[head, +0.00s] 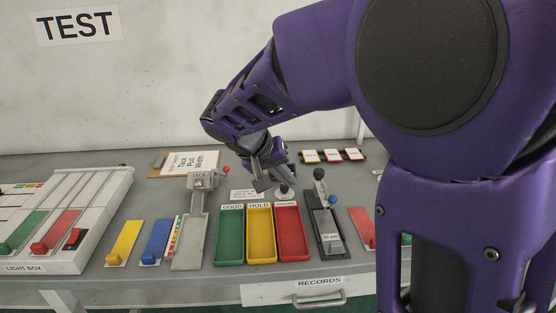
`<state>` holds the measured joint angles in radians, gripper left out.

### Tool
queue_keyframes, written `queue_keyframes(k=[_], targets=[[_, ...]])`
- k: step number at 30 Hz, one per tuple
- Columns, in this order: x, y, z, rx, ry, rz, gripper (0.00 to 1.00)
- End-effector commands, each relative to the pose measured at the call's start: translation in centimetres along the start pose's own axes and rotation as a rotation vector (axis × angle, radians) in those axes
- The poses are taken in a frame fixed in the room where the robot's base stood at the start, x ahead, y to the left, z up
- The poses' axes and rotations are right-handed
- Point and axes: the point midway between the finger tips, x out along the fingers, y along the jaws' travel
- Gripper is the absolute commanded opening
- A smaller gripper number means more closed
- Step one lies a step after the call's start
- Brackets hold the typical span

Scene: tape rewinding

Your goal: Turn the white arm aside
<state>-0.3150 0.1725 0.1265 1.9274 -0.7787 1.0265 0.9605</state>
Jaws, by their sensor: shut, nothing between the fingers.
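My gripper (264,182) hangs over the far ends of the green, yellow and red trays, with its fingers together and empty. It is small and partly hidden by its own wrist. A pale, small fitting (285,189) shows just right of the fingers; I cannot tell whether they touch it. No part is clearly recognisable as the white arm. A grey-white stand marked TACK (200,182), with a red knob (225,169), stands to the left. My purple arm covers much of the right side.
The green (230,240), yellow (261,240) and red (292,238) trays look empty. A dark lever device (325,225) stands right of them. Yellow (124,242) and blue (157,240) strips lie left, beside a light box (72,250). A clipboard (187,164) lies behind.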

Motion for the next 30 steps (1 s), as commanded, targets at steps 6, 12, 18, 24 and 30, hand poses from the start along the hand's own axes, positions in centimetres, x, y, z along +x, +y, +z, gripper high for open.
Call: queue_keyframes(k=[6, 12, 18, 24, 30], targets=[[5.2, 0.0, 0.2, 0.002, -0.004, 0.003, 0.00], [7.8, 1.5, 0.0, 0.005, -0.001, 0.003, 0.00], [8.8, 3.3, 0.0, 0.003, 0.000, 0.003, 0.00], [9.0, 3.6, 0.0, 0.002, 0.001, 0.002, 0.00], [9.0, 3.6, 0.0, 0.001, 0.001, 0.002, 0.00]])
